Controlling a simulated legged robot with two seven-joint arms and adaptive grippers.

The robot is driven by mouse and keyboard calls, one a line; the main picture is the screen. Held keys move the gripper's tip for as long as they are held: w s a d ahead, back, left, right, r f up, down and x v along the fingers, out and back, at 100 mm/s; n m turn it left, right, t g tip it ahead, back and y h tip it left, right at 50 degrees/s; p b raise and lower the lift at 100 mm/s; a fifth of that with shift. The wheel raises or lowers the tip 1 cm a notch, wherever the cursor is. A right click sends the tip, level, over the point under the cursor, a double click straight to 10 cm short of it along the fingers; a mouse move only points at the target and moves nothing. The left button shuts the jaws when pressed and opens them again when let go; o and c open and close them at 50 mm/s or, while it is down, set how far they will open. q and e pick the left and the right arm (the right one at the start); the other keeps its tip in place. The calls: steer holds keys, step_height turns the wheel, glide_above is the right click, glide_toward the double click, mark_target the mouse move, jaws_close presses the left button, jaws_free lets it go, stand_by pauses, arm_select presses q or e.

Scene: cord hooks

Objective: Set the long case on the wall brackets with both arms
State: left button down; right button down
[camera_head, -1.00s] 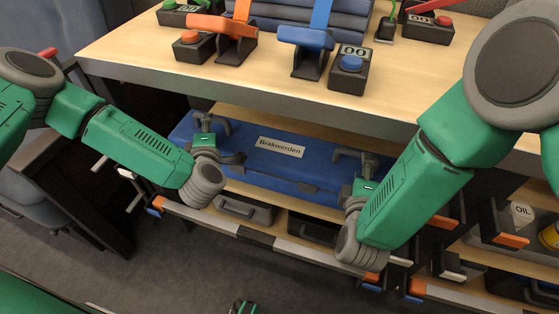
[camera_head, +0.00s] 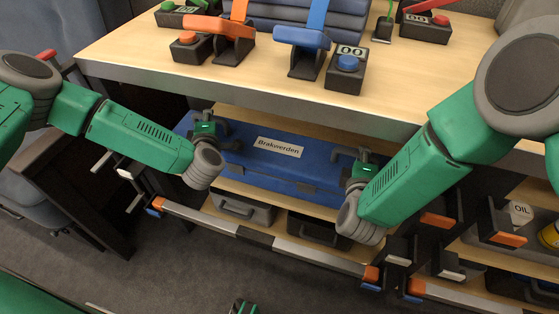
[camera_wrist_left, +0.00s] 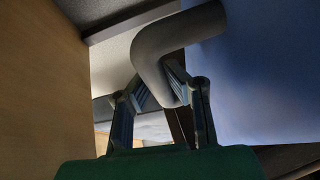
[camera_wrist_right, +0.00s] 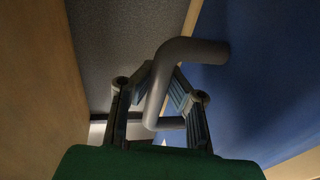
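The long blue case (camera_head: 285,178), labelled "Brakwerden", is under the workbench, above the lower wooden shelf. Grey bent handles stick out of its front near each end. My left gripper (camera_head: 208,128) is at the left handle; in the left wrist view its fingers (camera_wrist_left: 160,88) press on the grey handle (camera_wrist_left: 165,40) from both sides. My right gripper (camera_head: 366,170) is at the right handle; in the right wrist view its fingers (camera_wrist_right: 160,90) close around the grey handle (camera_wrist_right: 185,55). The case's left end is partly covered by my arm. I cannot make out the wall brackets.
The workbench top (camera_head: 140,52) overhangs the case, with its thick front edge close above. Dark drawers (camera_head: 240,208) sit below the shelf. An orange clamp-like tool (camera_head: 222,28), a blue one (camera_head: 300,40) and button boxes (camera_head: 347,68) stand on top. The floor in front is clear.

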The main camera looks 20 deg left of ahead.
arm_select(q)
steer(key=shift+a, duration=0.15)
arm_select(e)
steer(key=shift+s+a, duration=0.1)
steer(key=shift+a, duration=0.05)
arm_select(q)
steer(key=shift+r, duration=0.15)
arm_select(e)
steer(key=shift+a+r, duration=0.1)
arm_select(q)
steer(key=shift+a, duration=0.15)
arm_select(e)
steer(key=shift+a, duration=0.1)
